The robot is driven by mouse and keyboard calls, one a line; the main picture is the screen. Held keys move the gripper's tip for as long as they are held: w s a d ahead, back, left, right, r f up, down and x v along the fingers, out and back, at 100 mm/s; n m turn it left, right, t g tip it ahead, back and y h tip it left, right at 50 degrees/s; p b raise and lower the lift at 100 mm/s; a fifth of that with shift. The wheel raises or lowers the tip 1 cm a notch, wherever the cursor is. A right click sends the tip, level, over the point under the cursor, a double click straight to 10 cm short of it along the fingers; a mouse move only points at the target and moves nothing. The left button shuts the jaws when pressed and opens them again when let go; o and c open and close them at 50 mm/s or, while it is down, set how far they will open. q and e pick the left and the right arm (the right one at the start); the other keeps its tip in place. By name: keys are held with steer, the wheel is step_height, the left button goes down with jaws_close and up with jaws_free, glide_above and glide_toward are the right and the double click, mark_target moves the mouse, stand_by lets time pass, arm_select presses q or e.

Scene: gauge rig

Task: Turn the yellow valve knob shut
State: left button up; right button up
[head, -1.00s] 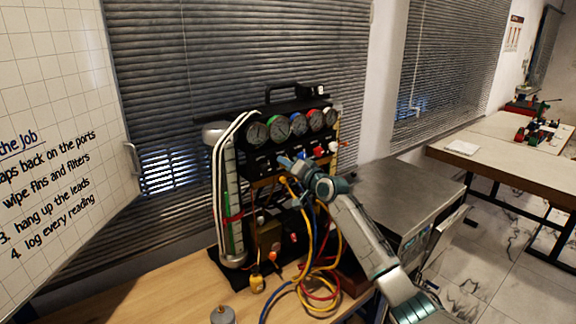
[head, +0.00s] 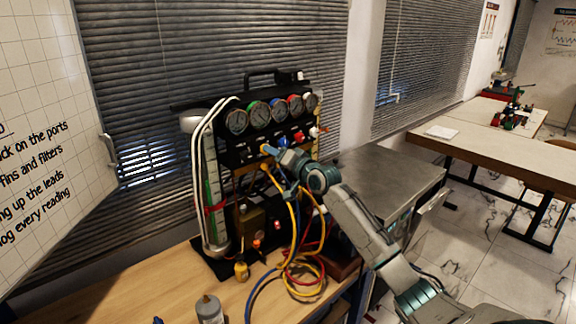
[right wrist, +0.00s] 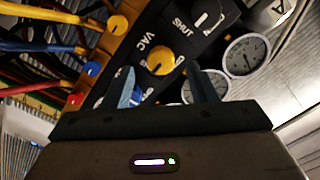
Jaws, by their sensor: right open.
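The yellow valve knob (right wrist: 161,60) is on the black panel beside the letters VAC in the right wrist view. My right gripper (right wrist: 165,86) is open, with one blue finger on each side of the knob in the picture. I cannot tell whether the fingers touch it. In the head view my right gripper (head: 269,151) reaches in from the right to the panel of the gauge rig (head: 250,140), under the gauges, and mostly hides the knob. My left gripper is not visible.
Yellow, red and blue hoses (head: 295,235) hang below my right gripper. Gauges (right wrist: 247,55) are to the right in the wrist view. A grey-topped cabinet (head: 375,175) stands right of the rig. A grey canister (head: 209,310) is on the bench.

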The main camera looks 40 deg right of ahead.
steer(key=s+b, duration=0.2)
steer(key=s, duration=0.5)
steer(key=shift+d, duration=0.25)
steer(key=shift+f, duration=0.1)
